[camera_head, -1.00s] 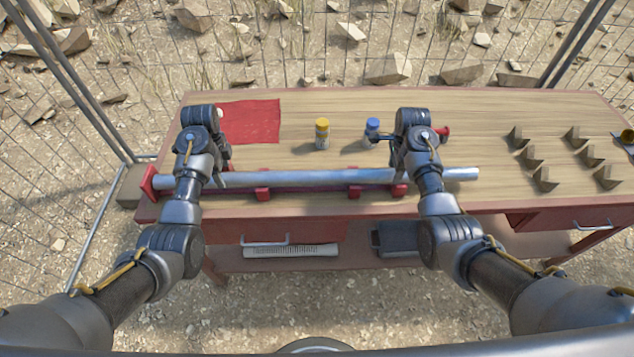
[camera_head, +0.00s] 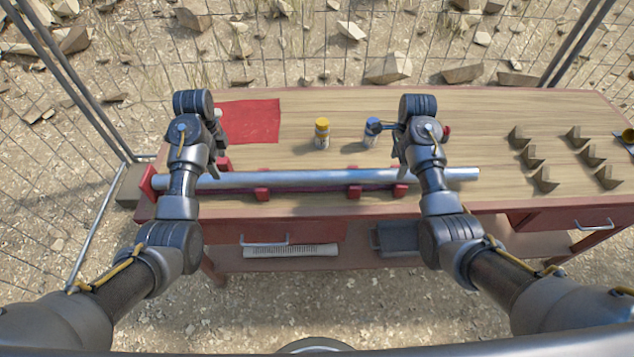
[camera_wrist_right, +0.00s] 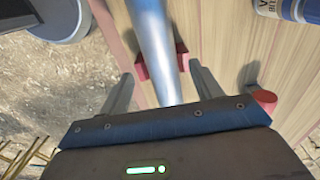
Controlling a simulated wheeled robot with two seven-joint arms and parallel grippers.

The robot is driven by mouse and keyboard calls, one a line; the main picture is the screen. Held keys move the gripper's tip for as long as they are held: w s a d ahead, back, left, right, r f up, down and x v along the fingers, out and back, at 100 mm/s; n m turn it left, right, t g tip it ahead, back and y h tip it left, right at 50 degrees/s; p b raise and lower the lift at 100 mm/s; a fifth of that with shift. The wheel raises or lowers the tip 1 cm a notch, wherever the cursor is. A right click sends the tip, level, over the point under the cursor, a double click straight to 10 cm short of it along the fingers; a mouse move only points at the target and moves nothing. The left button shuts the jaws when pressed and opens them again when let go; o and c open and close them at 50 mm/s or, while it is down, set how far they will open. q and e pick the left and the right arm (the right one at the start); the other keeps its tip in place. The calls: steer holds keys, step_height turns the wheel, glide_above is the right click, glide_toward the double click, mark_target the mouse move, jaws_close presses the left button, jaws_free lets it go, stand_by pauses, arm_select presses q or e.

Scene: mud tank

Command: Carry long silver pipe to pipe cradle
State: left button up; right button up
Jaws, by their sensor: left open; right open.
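The long silver pipe (camera_head: 310,179) lies level, left to right, along the front of the table. It rests among the red blocks of the pipe cradle (camera_head: 262,193), with a red end plate (camera_head: 148,180) near its left end; its right end sticks out past the blocks. My left gripper (camera_head: 217,168) is open above the pipe's left part. My right gripper (camera_head: 397,162) is open above its right part. In the right wrist view the pipe (camera_wrist_right: 152,40) runs between the two spread fingers (camera_wrist_right: 162,90), with a gap on each side, over a red block (camera_wrist_right: 142,68).
A bottle with a yellow cap (camera_head: 322,132) and one with a blue cap (camera_head: 371,131) stand behind the pipe. A red cloth (camera_head: 250,121) lies at the back left. Several small brown brackets (camera_head: 543,180) are at the right. A wire fence (camera_head: 300,55) stands behind the table (camera_head: 470,110).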

arm_select(q)
steer(key=shift+s+a+r, duration=0.1)
steer(key=shift+s, duration=0.05)
arm_select(e)
step_height(320, 180, up, 3)
steer(key=shift+f, duration=0.1)
arm_select(q)
steer(key=shift+w, duration=0.25)
arm_select(e)
steer(key=shift+w+r, duration=0.25)
steer(key=shift+r, duration=0.25)
arm_select(q)
steer(key=shift+s, duration=0.15)
arm_select(e)
steer(key=shift+s+r, duration=0.1)
